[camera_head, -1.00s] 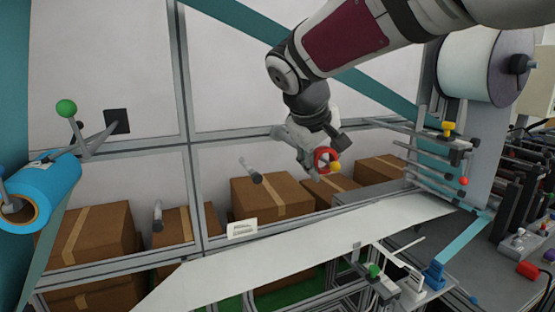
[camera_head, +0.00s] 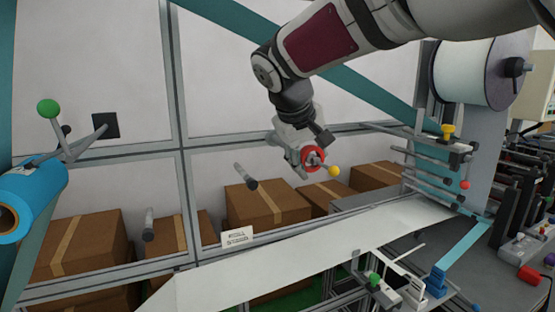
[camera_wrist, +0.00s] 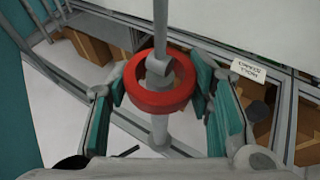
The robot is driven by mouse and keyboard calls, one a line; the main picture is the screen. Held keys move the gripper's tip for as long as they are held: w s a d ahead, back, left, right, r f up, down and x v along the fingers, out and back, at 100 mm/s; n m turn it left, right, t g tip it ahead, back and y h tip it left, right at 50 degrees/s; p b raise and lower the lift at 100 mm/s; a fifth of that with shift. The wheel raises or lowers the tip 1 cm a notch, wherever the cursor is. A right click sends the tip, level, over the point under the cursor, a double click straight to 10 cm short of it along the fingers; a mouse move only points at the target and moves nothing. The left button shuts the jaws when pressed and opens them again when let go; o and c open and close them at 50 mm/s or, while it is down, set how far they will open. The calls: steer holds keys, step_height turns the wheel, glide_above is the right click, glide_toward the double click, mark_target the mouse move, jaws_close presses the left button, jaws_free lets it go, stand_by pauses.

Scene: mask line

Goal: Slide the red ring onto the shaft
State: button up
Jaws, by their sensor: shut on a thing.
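The red ring (camera_head: 313,158) is held at the tip of my gripper (camera_head: 306,158), raised in front of the metal frame. In the wrist view the ring (camera_wrist: 157,103) sits between the two teal-padded fingers of my gripper (camera_wrist: 158,92), which are shut on it. A grey shaft (camera_wrist: 161,27) runs up and down in line with the ring's opening, with a collar seen inside the opening. I cannot tell for sure whether the shaft passes through the ring or lies behind it. In the head view a yellow ball (camera_head: 334,171) sits just right of the ring.
Cardboard boxes (camera_head: 265,204) stand behind the frame (camera_head: 187,190). A white web (camera_head: 330,245) crosses below the gripper. A white roll (camera_head: 465,65) and rods stand at right. A blue roll (camera_head: 30,195) and a green-balled lever (camera_head: 48,109) are at left.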

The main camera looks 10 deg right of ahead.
stand_by(0.3)
steer(key=shift+w+a+b, duration=0.25)
steer(key=shift+w+b, duration=0.2)
steer(key=shift+w, duration=0.8)
steer(key=shift+w+a+b, duration=0.25)
steer(key=shift+w+b, duration=0.2)
steer(key=shift+w, duration=0.75)
steer(key=shift+w, duration=0.1)
steer(key=shift+w+a+b, duration=0.25)
steer(key=shift+w+b, duration=0.2)
steer(key=shift+w, duration=0.75)
steer(key=shift+w+a+b, duration=0.25)
steer(key=shift+w+b, duration=0.2)
steer(key=shift+w, duration=0.7)
steer(key=shift+w, duration=0.15)
steer(key=shift+w+a+b, duration=0.25)
steer(key=shift+w+b, duration=0.2)
steer(key=shift+w, duration=0.7)
steer(key=shift+w, duration=0.35)
steer(key=shift+f, duration=0.3)
